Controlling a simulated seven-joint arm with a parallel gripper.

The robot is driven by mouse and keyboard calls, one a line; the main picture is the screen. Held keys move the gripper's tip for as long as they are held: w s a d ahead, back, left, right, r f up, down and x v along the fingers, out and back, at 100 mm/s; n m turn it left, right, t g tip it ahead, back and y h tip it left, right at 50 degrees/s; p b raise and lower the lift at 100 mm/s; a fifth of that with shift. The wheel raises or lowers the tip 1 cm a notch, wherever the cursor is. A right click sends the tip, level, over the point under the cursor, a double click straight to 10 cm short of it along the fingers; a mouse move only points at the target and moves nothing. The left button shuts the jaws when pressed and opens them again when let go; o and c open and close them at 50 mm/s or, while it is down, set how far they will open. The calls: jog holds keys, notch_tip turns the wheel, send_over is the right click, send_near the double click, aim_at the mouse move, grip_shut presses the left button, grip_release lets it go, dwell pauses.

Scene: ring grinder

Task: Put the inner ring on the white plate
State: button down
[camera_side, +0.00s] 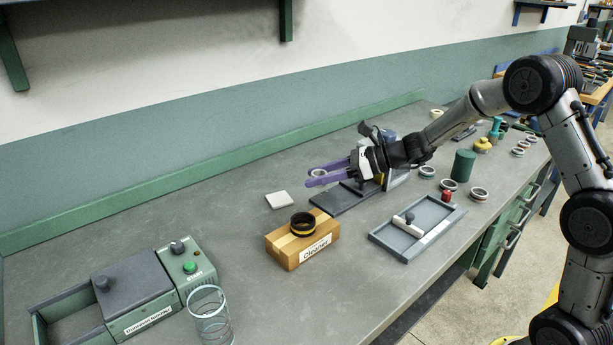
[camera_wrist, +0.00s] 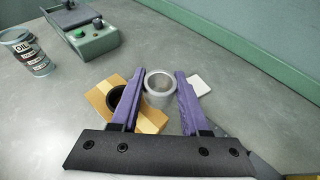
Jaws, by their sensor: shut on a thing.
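The inner ring, a small silver-grey metal ring (camera_wrist: 158,98), sits between the purple fingers of my gripper (camera_wrist: 159,76) in the wrist view. In the side view my gripper (camera_side: 313,177) is shut on the ring (camera_side: 318,173) and holds it above the table, with the ring partly hidden by a finger. The white plate (camera_side: 279,200) is a small flat square on the table, left of and lower than my fingertips in the side view. In the wrist view the plate (camera_wrist: 200,85) shows just right of the right finger, apart from the ring.
A wooden Cleaner block (camera_side: 286,253) with a black and yellow ring (camera_side: 303,229) on top stands near the plate. A grey tray (camera_side: 400,243), dark base (camera_side: 346,197), and several other rings lie to the right. A green machine (camera_side: 130,290) and clear cup (camera_side: 210,318) stand front left.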

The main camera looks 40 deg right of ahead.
jog(key=shift+s+r, duration=0.15)
jog(key=shift+s, duration=0.05)
jog(key=shift+w+r, duration=0.2)
jog(key=shift+w, duration=0.9)
jog(key=w+f, duration=0.4)
jog(key=w, duration=0.5)
send_over(279, 198)
jog(key=f, duration=0.5)
jog(key=shift+s, duration=0.3)
jog(key=shift+w+f, duration=0.25)
jog(key=shift+f, duration=0.05)
jog(key=shift+w+f, duration=0.15)
jog(key=shift+f, duration=1.5)
